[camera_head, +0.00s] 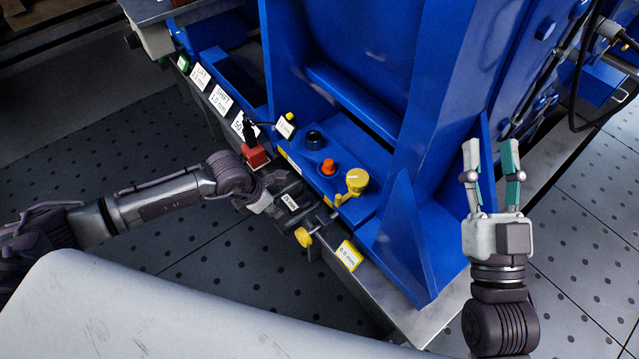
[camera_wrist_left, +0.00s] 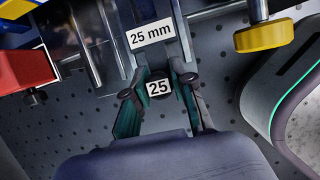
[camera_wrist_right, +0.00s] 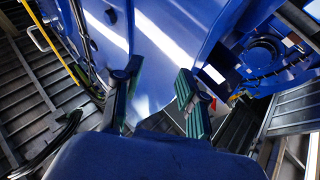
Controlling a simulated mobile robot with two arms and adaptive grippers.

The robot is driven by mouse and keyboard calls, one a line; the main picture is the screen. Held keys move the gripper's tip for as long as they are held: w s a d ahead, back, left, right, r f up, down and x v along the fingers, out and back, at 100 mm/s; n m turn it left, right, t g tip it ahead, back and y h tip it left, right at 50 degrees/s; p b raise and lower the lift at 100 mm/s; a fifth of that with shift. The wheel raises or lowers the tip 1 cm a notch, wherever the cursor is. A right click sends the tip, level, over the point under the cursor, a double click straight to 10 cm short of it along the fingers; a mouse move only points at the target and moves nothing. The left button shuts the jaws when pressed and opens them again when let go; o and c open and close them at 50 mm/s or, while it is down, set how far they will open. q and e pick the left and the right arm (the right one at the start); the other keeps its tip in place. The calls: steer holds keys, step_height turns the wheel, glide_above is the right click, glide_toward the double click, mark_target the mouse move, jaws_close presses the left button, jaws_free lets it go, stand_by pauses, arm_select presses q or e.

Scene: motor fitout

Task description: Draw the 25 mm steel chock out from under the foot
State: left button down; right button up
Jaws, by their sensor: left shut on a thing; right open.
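My left gripper (camera_head: 268,195) is shut on a dark piece labelled "25" (camera_wrist_left: 158,87), which appears to be the chock's end. In the left wrist view the two green-padded fingers (camera_wrist_left: 158,100) stand on either side of that label. A "25 mm" label (camera_wrist_left: 151,34) sits just beyond it and shows in the head view too (camera_head: 289,202). The blue foot (camera_head: 345,205) lies just right of the left gripper; how far the chock sits beneath it is hidden. My right gripper (camera_head: 491,165) is open and empty beside the blue frame; its spread fingers show in the right wrist view (camera_wrist_right: 155,95).
A red block (camera_head: 256,156) stands close behind my left gripper. Cables hang at right.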

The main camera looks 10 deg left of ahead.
arm_select(q)
steer(key=shift+w+r+p, duration=0.1)
steer(key=shift+r+p, duration=0.35)
steer(key=shift+r, duration=0.3)
steer(key=shift+d+r+p, duration=0.1)
steer(key=shift+r+p, duration=0.45)
steer(key=shift+r, duration=0.1)
steer(key=shift+r+p, duration=0.5)
steer(key=shift+r, duration=0.1)
steer(key=shift+r+p, duration=0.4)
steer(key=shift+r, duration=0.1)
arm_select(e)
step_height(320, 180, down, 16)
steer(key=s+d+g+h, duration=0.1)
steer(key=d+g+h, duration=0.1)
steer(key=g, duration=0.8)
steer(key=shift+d+r+m+h, duration=0.25)
steer(key=shift+d+m+h, duration=0.1)
steer(key=shift+h, duration=0.45)
steer(key=shift+s, duration=0.15)
